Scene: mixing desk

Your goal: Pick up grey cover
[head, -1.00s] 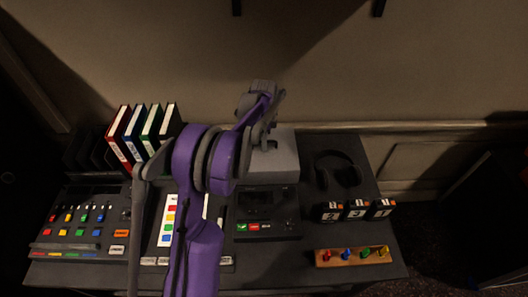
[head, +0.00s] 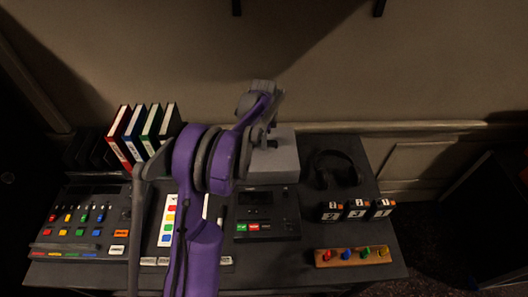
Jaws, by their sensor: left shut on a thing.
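The grey cover (head: 282,160) is a box-like shape at the back of the desk, behind the device with a small screen and green and red buttons (head: 267,215). My left gripper (head: 271,143) is at the top of the cover, shut on a dark part that looks like its handle. My purple left arm hides the cover's left side. I cannot tell clearly whether the cover is clear of the surface under it. My right gripper is not in view.
Black headphones (head: 338,168) lie right of the cover. Numbered black-and-white blocks (head: 356,210) and a wooden strip with coloured pegs (head: 352,256) are further right. Upright binders (head: 140,133) and a mixing panel (head: 85,225) are left. The wall is close behind.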

